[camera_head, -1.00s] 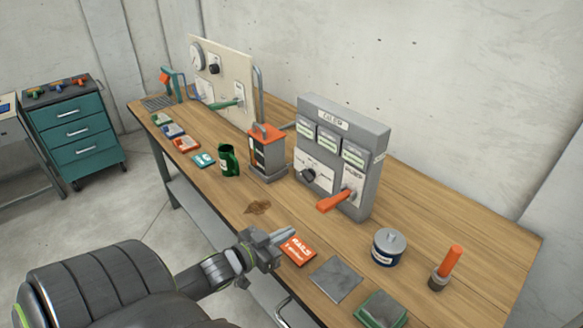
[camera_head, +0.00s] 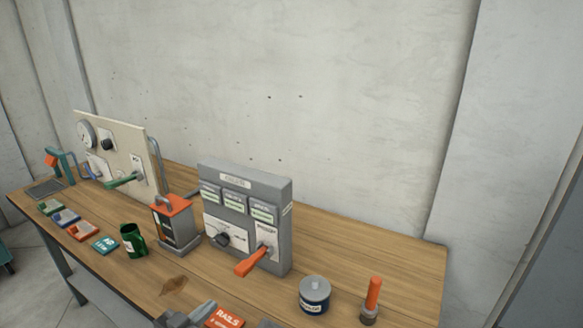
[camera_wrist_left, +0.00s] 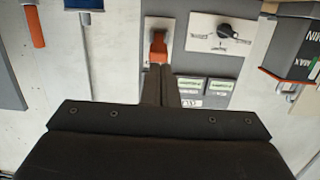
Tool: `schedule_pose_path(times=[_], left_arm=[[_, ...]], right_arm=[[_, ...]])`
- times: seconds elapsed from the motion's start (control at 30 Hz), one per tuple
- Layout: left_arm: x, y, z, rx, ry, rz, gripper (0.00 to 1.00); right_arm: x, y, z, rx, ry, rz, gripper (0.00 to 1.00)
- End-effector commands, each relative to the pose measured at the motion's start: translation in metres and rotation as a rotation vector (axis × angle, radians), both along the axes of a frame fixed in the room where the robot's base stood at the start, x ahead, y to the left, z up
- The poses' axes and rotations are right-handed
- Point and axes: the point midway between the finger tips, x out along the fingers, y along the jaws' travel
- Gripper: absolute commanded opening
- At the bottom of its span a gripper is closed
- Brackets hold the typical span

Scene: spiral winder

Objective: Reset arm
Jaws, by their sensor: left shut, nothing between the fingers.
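My left gripper (camera_head: 203,311) is at the bottom edge of the head view, over the front of the bench, just left of a red card marked RAILS (camera_head: 224,317). Most of the arm is cut off below. In the left wrist view its two fingers (camera_wrist_left: 162,72) are together with nothing between them. Beyond them stands the grey control box (camera_head: 247,190), with a dark knob (camera_head: 222,240) and an orange lever (camera_head: 250,263). The orange lever also shows past the fingertips in the wrist view (camera_wrist_left: 158,44). The right gripper is in neither view.
The wooden bench (camera_head: 385,262) holds a red-topped lantern-like unit (camera_head: 171,222), a green mug (camera_head: 132,240), a dark blue tin (camera_head: 314,297), an orange-handled tool (camera_head: 373,293) and several cards along the front. A gauge panel (camera_head: 125,145) stands at the left. The bench's back right is clear.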

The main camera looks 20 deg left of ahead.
Motion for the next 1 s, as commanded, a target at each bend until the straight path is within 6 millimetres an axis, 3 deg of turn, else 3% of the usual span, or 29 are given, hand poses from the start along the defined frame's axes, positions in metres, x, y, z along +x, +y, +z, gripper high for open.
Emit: schedule_pose_path(times=[0.23, 0.43, 0.7, 1.0], left_arm=[[-0.003, -0.004, -0.005, 0.008, 0.037, 0.023, 0.00], [-0.023, -0.019, -0.027, 0.049, 0.229, 0.117, 0.00], [-0.077, -0.045, -0.052, 0.107, 0.579, 0.214, 0.00], [-0.143, -0.072, -0.057, 0.130, 0.907, 0.233, 0.00]], right_arm=[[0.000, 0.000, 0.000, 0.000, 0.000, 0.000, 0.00], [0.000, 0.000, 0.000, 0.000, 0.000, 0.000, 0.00], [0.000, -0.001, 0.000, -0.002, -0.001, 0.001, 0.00], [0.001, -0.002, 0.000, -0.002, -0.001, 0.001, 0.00]])
